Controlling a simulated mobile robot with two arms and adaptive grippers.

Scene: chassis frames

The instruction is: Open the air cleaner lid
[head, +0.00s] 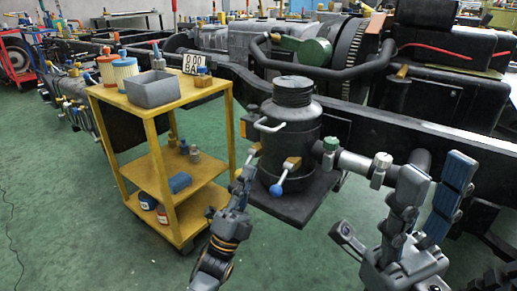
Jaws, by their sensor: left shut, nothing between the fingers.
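The air cleaner (284,137) is a dark upright canister with a ribbed neck on top, mounted on a dark plate beside the chassis rail. A pale bar handle (269,127) sticks out of its upper left side. I cannot make out a separate lid edge; the top looks closed. My left gripper (244,178) is shut and empty, left of the canister's lower part and the blue ball.
A yellow cart (158,104) stands close at left, holding a grey bin (153,89), filters (124,72) and a sign (194,63). Green floor is free at lower left.

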